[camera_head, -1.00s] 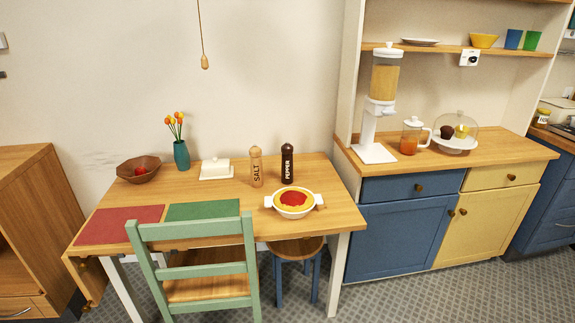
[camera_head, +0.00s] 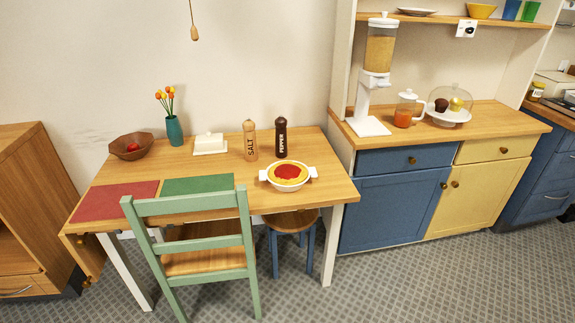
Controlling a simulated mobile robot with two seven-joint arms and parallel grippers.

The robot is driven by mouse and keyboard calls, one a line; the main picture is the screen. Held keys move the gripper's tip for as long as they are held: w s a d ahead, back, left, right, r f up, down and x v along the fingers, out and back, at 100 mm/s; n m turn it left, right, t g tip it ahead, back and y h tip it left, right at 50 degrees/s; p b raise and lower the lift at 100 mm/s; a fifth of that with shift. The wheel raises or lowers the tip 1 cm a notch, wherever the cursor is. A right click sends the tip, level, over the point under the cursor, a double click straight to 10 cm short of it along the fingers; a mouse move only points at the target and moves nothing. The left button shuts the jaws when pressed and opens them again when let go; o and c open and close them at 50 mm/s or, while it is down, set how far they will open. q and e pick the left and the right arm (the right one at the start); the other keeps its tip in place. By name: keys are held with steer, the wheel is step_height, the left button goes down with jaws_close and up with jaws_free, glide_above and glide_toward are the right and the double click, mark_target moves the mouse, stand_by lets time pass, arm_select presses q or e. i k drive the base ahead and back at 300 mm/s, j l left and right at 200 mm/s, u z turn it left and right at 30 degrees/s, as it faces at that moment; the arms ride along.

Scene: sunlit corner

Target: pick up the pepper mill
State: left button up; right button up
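The dark brown pepper mill (camera_head: 281,138), with PEPPER lettered down its side, stands upright near the back of the wooden table (camera_head: 335,186). The lighter wooden salt mill (camera_head: 250,141) stands just left of it, with a small gap. A white two-handled dish (camera_head: 288,176) with red and yellow food sits in front of the pepper mill. Neither of my grippers shows in the head view.
A green chair (camera_head: 190,207) stands at the table's front, with a stool (camera_head: 291,222) beside it. A butter dish (camera_head: 209,144), vase (camera_head: 174,131) and bowl (camera_head: 131,146) stand to the left. A cabinet (camera_head: 393,205) adjoins the table's right side. Patterned floor in front is clear.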

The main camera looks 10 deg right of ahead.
mark_target(282, 146)
steer(key=l+u, duration=0.15)
steer(key=u, duration=0.2)
steer(key=i+l+u, duration=0.1)
steer(key=u, duration=0.25)
steer(key=l+u, duration=0.55)
steer(key=l, duration=0.2)
steer(key=k+l+u, duration=0.1)
steer(key=l+u, duration=0.15)
steer(key=k+l, duration=0.1)
steer(key=l, duration=0.35)
steer(key=l+u, duration=0.1)
steer(key=l, duration=0.4)
steer(key=k+l, duration=0.15)
steer(key=l, duration=0.3)
steer(key=k+l, duration=0.1)
steer(key=l, duration=0.4)
steer(key=u, duration=0.05)
